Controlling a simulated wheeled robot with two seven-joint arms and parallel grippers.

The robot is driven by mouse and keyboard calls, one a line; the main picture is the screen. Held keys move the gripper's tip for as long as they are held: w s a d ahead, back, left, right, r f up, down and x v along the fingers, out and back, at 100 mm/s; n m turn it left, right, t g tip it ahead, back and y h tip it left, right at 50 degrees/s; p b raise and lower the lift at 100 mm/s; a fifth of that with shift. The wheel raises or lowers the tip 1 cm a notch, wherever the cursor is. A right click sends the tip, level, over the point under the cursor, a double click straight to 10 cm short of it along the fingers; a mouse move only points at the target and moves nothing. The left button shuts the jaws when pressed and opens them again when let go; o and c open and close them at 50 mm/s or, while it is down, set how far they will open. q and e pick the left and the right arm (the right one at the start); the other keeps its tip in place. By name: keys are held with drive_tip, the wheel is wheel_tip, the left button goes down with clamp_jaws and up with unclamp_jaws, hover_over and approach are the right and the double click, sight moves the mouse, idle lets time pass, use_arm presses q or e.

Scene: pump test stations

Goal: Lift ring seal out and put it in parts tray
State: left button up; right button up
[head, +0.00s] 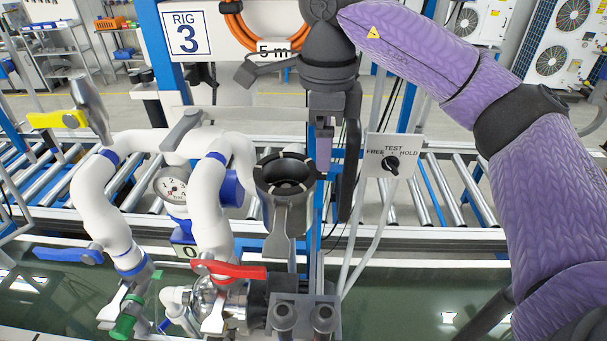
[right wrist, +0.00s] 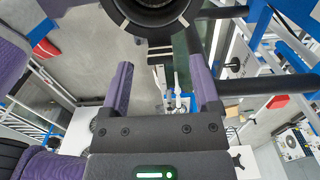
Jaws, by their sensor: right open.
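An open dark cup-shaped housing (head: 284,206) stands beside the white pipes in the head view. A dark round part shows inside it, but I cannot tell whether this is the ring seal. My right gripper (head: 326,150) points down just right of the housing, with its fingers partly hidden. In the right wrist view my right gripper (right wrist: 160,64) has its purple fingers apart and nothing between them. The round rim of the housing (right wrist: 150,28) is at the top of that view, beyond the fingertips. My left gripper is not in view. I cannot make out a parts tray.
A red lever (head: 238,271) and a pressure gauge (head: 172,186) are at the pipework. A TEST switch box (head: 392,157) stands to the right. A blue post and an orange coiled hose (head: 236,25) rise behind. A roller conveyor (head: 440,195) runs across the back.

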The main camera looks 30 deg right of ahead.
wheel_tip(320, 180, down, 3)
drive_tip(key=shift+a+r+p, duration=0.1)
drive_tip(key=shift+r+p, duration=0.05)
drive_tip(key=shift+p, duration=0.2)
drive_tip(key=shift+f, duration=0.25)
drive_tip(key=c, duration=1)
drive_tip(key=shift+o, duration=0.2)
wheel_tip(320, 180, up, 20)
drive_tip(key=p, duration=1)
